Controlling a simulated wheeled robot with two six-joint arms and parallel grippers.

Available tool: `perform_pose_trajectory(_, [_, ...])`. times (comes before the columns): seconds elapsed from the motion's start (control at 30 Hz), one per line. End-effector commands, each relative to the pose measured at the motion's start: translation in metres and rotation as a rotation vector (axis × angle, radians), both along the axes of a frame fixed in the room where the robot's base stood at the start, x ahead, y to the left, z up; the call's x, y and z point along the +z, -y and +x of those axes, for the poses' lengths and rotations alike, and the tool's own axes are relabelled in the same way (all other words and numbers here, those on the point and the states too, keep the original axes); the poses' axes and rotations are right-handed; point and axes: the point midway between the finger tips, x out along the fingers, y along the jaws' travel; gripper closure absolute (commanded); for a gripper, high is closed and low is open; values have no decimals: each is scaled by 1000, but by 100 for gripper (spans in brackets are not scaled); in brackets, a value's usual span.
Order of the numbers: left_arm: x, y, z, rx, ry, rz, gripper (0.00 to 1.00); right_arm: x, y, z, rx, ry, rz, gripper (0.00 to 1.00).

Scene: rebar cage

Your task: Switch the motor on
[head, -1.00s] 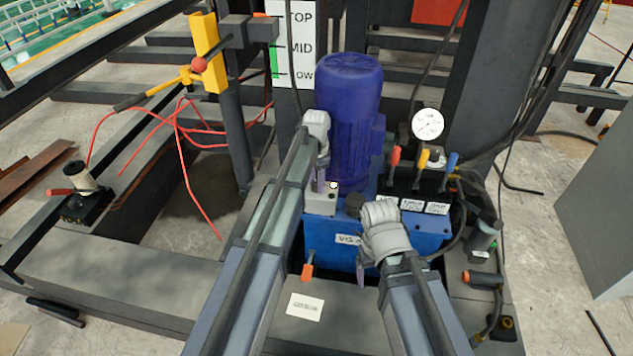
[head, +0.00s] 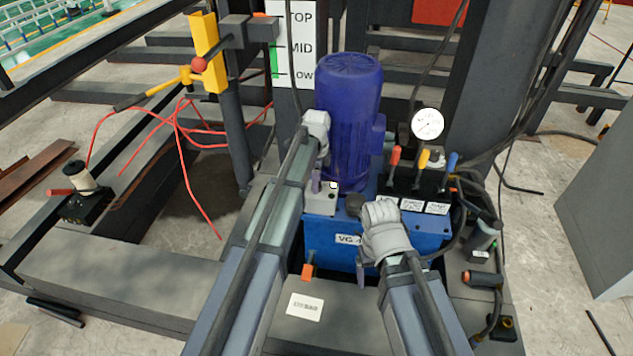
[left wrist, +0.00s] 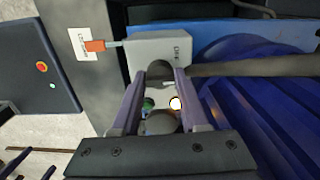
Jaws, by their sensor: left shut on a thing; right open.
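The motor (head: 348,115) is a tall blue-purple ribbed cylinder standing on a blue power unit (head: 320,232). A small grey switch box (head: 325,208) sits at its front left, with a lit pale yellow lamp (head: 333,185). The box also shows in the left wrist view (left wrist: 160,47), with the lit lamp (left wrist: 176,103) and a green button (left wrist: 148,104). My left gripper (left wrist: 160,75) is over the box, with its fingers shut around what looks like a dark round knob, partly hidden. My right gripper (head: 361,272) is open in front of the power unit, apart from the switch box.
Three levers (head: 424,158) with orange, yellow and blue grips stand right of the motor, below a pressure gauge (head: 427,124). A yellow bracket (head: 206,52) and red cables (head: 183,150) are at left. Dark beams and hoses surround the unit.

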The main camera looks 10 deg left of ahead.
Motion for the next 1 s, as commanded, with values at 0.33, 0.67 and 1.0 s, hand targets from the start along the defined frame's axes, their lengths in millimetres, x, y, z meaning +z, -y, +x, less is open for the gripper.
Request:
perform_pose_trajectory(0.33, [0,0,0,-329,0,0,100,0,0,0,0,0,0,20])
perform_pose_trajectory(0.67, [0,0,0,-604,0,0,100,0,0,0,0,0,0,20])
perform_pose_trajectory(1.0, [0,0,0,-777,0,0,100,0,0,0,0,0,0,20])
